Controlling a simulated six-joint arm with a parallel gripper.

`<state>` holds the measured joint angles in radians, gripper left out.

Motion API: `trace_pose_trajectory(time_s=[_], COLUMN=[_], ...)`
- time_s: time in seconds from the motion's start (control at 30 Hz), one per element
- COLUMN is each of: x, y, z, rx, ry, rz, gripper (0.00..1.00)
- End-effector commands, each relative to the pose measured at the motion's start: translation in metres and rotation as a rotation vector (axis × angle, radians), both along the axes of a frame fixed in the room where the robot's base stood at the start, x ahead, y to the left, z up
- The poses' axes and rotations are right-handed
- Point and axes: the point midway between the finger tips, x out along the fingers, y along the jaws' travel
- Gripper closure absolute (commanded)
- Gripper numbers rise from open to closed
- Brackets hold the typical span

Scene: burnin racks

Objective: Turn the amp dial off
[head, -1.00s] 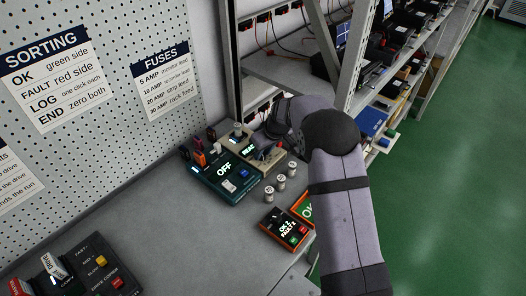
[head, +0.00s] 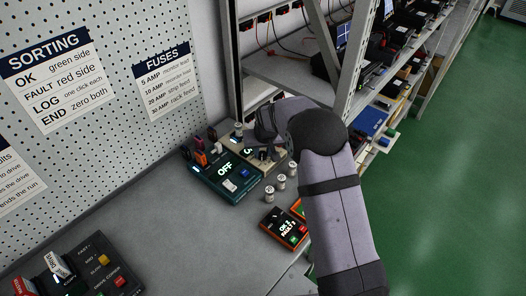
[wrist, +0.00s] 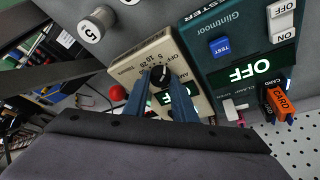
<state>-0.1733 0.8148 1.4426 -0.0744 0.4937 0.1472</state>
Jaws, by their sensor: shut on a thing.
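The amp dial is a black knob (wrist: 160,100) with a pale pointer line, on a beige box (wrist: 143,55) printed with AMP, OFF and numbers. My gripper (wrist: 160,78) has its two blue fingers closed on either side of the knob. The fingers hide part of the box's face and its small lit display (wrist: 194,92), which shows green letters that look like the end of OFF. In the head view the beige box (head: 228,130) stands behind the teal tester, and my wrist covers much of it.
A teal tester (wrist: 245,40) beside the box reads OFF. Small numbered cylinders (head: 280,182) stand in front of the box. An orange-edged counter (head: 273,222) sits nearer. A metal shelf rack (head: 290,72) rises behind. The bench's left middle is clear.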

Motion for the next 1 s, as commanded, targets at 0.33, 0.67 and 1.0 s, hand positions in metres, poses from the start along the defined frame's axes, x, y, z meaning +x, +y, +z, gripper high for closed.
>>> trace_pose_trajectory(time_s=[0.33,0.67,1.0], x=[-0.0003,-0.0003,-0.0002], y=[0.0009,0.0009,0.0008], z=[-0.0005,-0.0002,-0.0002], rx=[0.0,0.002,0.001], ry=[0.001,0.002,0.001], rz=[-0.095,-0.101,-0.1], gripper=[0.98,0.98,0.58])
